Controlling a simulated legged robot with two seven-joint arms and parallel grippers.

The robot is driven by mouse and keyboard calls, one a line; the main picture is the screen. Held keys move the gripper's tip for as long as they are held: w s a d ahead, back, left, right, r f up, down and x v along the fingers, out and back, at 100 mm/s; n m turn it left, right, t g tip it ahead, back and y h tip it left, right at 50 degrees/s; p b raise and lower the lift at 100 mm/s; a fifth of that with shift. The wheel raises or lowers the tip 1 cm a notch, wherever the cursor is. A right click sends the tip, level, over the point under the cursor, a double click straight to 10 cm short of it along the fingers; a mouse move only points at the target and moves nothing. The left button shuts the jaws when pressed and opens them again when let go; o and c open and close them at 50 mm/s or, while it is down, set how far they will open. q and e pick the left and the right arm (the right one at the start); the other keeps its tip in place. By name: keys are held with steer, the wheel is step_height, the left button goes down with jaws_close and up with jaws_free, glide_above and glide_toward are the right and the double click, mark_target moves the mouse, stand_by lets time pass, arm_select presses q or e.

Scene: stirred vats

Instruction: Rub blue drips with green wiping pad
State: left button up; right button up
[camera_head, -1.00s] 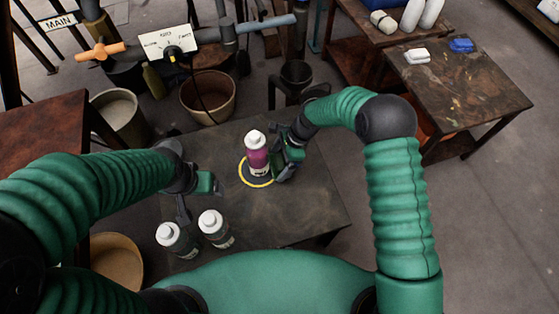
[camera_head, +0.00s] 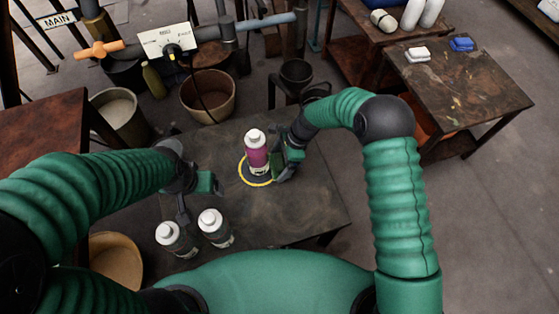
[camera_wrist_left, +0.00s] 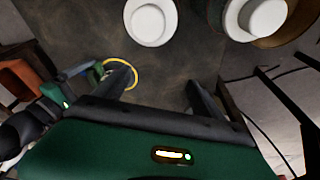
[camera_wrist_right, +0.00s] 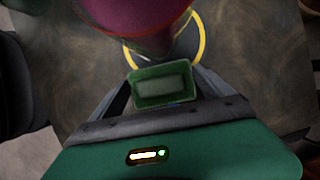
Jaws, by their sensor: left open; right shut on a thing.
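My right gripper (camera_head: 284,168) is shut on a green pad (camera_wrist_right: 165,86), a small block with a paler middle in the right wrist view. It is low over the dark table, right beside a magenta bottle with a white cap (camera_head: 257,152). That bottle stands upright at the yellow ring (camera_head: 245,179) on the table; it also shows in the right wrist view (camera_wrist_right: 135,12). I cannot tell whether the pad touches the bottle. I cannot make out any blue drips. My left gripper (camera_wrist_left: 162,92) is open and empty above the table.
The dark table (camera_head: 300,215) is clear to the right. A side table (camera_head: 460,90) holds a white block (camera_head: 418,55) and a blue block (camera_head: 461,45). Buckets stand behind (camera_head: 208,96).

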steer(key=shift+f, duration=0.4)
